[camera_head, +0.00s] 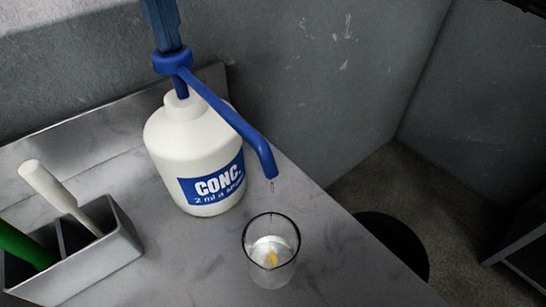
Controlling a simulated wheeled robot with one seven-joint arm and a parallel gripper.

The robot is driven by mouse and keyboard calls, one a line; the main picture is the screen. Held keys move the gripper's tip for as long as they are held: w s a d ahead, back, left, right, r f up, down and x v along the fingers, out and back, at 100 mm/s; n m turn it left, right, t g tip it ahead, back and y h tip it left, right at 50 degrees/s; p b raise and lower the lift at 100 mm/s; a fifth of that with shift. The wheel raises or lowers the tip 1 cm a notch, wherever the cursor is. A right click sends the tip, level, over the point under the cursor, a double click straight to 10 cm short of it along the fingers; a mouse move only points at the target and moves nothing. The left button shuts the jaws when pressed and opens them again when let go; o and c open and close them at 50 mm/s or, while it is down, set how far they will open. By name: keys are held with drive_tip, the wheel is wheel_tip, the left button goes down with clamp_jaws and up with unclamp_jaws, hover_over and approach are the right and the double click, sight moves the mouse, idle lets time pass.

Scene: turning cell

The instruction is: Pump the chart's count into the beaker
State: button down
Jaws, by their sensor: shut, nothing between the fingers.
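A white pump bottle (188,140) with a blue label reading "CONC." and "2 ml" stands on the bench; the rest of its small print is hard to read. Its blue spout (232,118) slopes down to the right, and a thin drip hangs at its tip. A clear glass beaker (270,250) stands below the spout tip and holds some clear liquid with a yellowish spot. My gripper (170,46) is shut, with its blue fingers pointing down onto the blue pump head (172,63); they seem to touch it. The chart is not in view.
A grey divided holder (100,262) at the lower left holds a white-handled tool (58,190) and a green-handled one (25,245). The grey bench (340,270) ends at a slanting right edge beyond the beaker. A dark round object (395,240) is below that edge.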

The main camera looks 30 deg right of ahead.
drive_tip(key=shift+f, duration=0.9)
drive_tip(key=shift+r+p, duration=2.15)
drive_tip(key=shift+r, duration=0.2)
drive_tip(key=shift+f, duration=0.15)
